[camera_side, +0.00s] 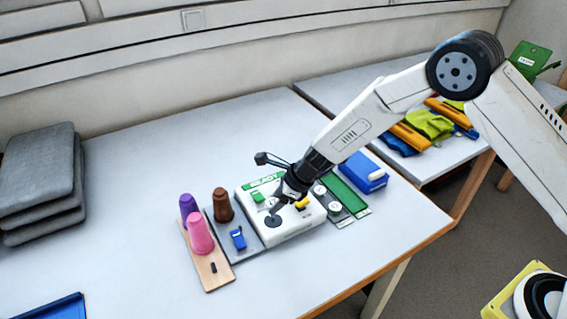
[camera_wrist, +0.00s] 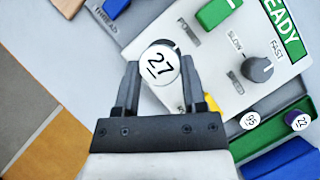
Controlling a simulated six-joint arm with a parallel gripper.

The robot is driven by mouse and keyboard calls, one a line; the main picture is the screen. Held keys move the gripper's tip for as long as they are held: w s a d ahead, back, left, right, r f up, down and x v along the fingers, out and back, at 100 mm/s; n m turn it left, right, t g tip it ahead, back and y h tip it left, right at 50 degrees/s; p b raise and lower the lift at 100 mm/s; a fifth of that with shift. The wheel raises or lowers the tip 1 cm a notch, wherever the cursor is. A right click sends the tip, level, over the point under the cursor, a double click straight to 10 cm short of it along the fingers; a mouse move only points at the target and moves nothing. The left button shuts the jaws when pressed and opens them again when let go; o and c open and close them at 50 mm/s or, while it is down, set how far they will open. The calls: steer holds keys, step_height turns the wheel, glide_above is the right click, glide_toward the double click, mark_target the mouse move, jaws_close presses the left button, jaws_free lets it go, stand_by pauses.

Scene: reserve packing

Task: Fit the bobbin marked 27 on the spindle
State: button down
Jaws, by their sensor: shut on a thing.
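The bobbin marked 27 (camera_wrist: 160,64) shows its white round face in the wrist view. It sits between the two fingers of my gripper (camera_wrist: 160,78), which is shut on it. In the side view, my gripper (camera_side: 289,197) is over the white winder machine (camera_side: 292,234), and the bobbin cannot be clearly made out there. A dark round disc (camera_side: 272,220) on the machine's near left part may be the spindle's place; I cannot tell. In the wrist view, the bobbin and fingers hide part of the machine top (camera_wrist: 203,67).
A knob (camera_wrist: 257,68) and a green switch (camera_wrist: 218,13) stand on the machine. Bobbins marked 95 (camera_wrist: 250,120) and 22 (camera_wrist: 297,120) are at the green tray (camera_wrist: 272,130). A blue box (camera_side: 362,172) lies right. Pink (camera_side: 200,234), purple and brown cones stand left.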

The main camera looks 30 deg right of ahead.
mark_target(273, 217)
steer(key=shift+f, duration=1.35)
steer(key=shift+f, duration=1.15)
stand_by(2.1)
jaws_free()
stand_by(0.4)
steer(key=shift+r, duration=0.15)
steer(key=shift+r, duration=3.8)
